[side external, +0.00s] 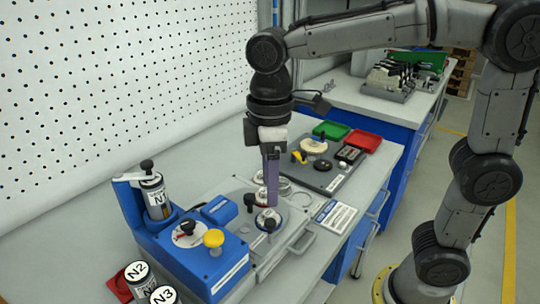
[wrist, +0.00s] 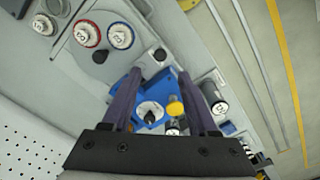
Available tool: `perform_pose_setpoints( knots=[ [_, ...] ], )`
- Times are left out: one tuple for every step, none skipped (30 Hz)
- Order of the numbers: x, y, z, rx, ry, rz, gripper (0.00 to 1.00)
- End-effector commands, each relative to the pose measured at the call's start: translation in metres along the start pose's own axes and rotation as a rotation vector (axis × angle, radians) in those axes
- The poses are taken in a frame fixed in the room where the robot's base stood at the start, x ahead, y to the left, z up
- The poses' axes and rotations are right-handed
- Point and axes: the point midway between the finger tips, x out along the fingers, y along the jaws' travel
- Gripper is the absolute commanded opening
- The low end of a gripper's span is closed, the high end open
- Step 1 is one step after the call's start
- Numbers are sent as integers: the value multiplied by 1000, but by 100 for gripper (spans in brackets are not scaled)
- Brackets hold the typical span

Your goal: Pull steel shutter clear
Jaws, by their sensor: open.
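A grey metal housing (side external: 240,193) with a flat top sits against the blue unit (side external: 205,262). A bar handle (side external: 303,241) sticks out at its right side; I cannot tell for sure which plate is the steel shutter. Round white-topped pieces with dark knobs stand on the housing, one with a blue ring (side external: 268,219). My gripper (side external: 270,202) points down over the housing. The red-ringed piece (wrist: 87,33) and the blue-ringed one show beyond the fingertips.
The blue unit carries a dial (side external: 189,234), a yellow knob (side external: 213,238) and a canister marked N1 (side external: 155,197). Canisters N2 and N3 stand in front. A dark tray (side external: 322,182) of parts, green and red bins and a label card (side external: 336,215) lie behind and right.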

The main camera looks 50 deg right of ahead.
Motion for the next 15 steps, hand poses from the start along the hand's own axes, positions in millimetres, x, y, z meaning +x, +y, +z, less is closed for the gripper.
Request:
perform_pose_setpoints(
  knots=[
    [-12,0,-1,0,5,2,59],
    [-18,1,-1,0,5,2,59],
    [-24,0,-1,0,4,2,59],
    [-29,0,-1,0,4,2,59],
    [-34,0,-1,0,4,2,59],
    [-39,0,-1,0,3,1,59],
    [-43,0,-1,0,3,1,59],
    [-46,0,-1,0,2,1,59],
    [-49,0,-1,0,2,1,59],
    [-51,0,-1,0,2,1,59],
    [-53,0,0,0,1,1,59],
    [-54,0,0,0,0,0,59],
    [-55,0,0,0,0,0,59],
    [-56,0,0,0,0,0,59],
    [-56,0,0,0,0,0,59]
  ],
)
